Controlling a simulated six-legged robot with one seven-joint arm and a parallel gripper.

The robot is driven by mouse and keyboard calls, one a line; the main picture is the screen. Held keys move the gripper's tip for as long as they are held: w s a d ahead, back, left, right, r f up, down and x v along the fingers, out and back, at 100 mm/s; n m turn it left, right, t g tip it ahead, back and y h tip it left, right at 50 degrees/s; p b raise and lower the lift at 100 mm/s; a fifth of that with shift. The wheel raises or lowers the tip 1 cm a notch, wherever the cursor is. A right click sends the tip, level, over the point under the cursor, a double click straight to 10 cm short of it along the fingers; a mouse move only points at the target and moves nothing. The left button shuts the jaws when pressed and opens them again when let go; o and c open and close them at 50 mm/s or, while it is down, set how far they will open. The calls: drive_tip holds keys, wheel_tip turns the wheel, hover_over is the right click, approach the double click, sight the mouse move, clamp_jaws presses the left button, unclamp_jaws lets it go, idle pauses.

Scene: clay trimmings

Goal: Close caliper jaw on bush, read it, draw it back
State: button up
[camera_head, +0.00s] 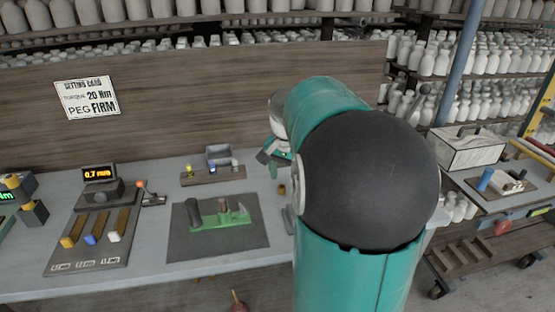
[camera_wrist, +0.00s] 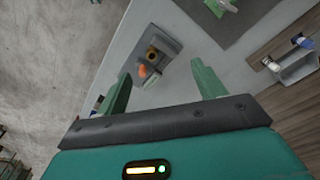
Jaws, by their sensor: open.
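My gripper (camera_wrist: 161,68) is open, with its two green fingers apart and nothing between them. In the head view my gripper (camera_head: 272,156) shows beside my large teal and black arm, above the bench. Ahead of the fingers in the wrist view, a dark grey fixture (camera_wrist: 172,46) lies on the bench. It bears a brass-coloured ring, seemingly the bush (camera_wrist: 152,54), and an orange knob (camera_wrist: 142,70), perhaps on the caliper's jaw. The fingers look apart from both. In the head view the small brass piece (camera_head: 281,188) shows, while my arm hides most of the fixture.
A dark mat (camera_head: 180,250) with a green fixture (camera_head: 217,220) lies left of my arm. A peg rack (camera_head: 228,176) stands behind it. A display (camera_head: 100,172) reads 0.7 mm above a slider board (camera_head: 60,262). The wooden back panel (camera_head: 200,80) bounds the bench.

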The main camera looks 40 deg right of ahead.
drive_tip(key=s+d+f+m+y, duration=0.1)
drive_tip(key=s+d+f+m, duration=0.25)
drive_tip(key=d, duration=0.75)
drive_tip(key=shift+g, duration=0.3)
drive_tip(key=shift+w+a+f, duration=0.1)
drive_tip(key=shift+w+f, duration=0.05)
drive_tip(key=shift+f, duration=2.7)
drive_tip(key=shift+w+a+f, duration=0.1)
drive_tip(key=shift+f, duration=2.7)
drive_tip(key=c, duration=1.4)
